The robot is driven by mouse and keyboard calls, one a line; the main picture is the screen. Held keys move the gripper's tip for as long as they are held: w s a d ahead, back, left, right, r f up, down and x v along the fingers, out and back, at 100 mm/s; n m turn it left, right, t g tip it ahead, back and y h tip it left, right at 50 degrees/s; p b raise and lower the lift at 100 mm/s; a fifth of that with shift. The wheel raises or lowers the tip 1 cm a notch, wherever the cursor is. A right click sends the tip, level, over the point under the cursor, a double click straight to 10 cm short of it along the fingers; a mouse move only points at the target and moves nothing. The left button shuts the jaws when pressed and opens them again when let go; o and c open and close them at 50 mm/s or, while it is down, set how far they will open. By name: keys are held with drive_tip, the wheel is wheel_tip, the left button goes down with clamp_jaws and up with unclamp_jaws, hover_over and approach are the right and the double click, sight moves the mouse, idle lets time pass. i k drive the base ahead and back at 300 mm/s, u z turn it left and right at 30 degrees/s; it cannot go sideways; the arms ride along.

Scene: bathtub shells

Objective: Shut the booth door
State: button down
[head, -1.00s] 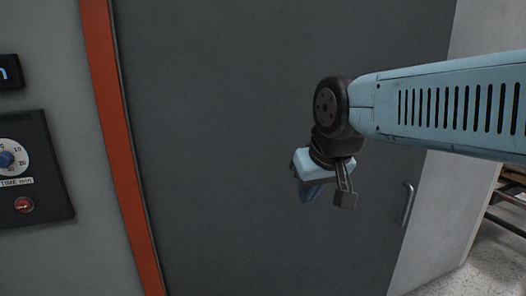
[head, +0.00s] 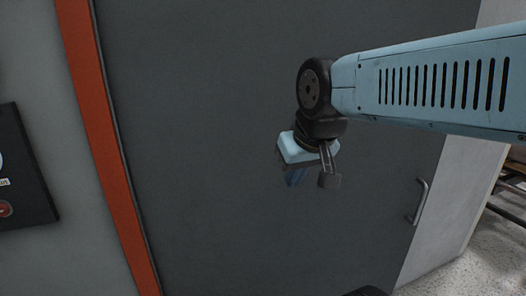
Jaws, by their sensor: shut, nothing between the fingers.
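The booth door (head: 220,150) is a large dark grey panel that fills most of the head view. Its left edge runs beside an orange-red strip. A metal bar handle (head: 419,201) is on the door near its right edge, below the middle of the view. My gripper (head: 308,180) is in front of the door, to the left of the handle and apart from it. It is shut and empty, pointing down. Whether it touches the door surface cannot be told. The door's lower edge is out of view.
The orange-red frame strip (head: 101,150) stands left of the door. A black control panel (head: 22,170) is on the grey wall at the far left. At right are a light grey wall side (head: 455,210), speckled floor (head: 470,262) and a dark rack.

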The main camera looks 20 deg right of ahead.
sight(203, 92)
drive_tip(key=z, duration=0.75)
drive_tip(key=k, duration=1.25)
drive_tip(key=u, duration=0.05)
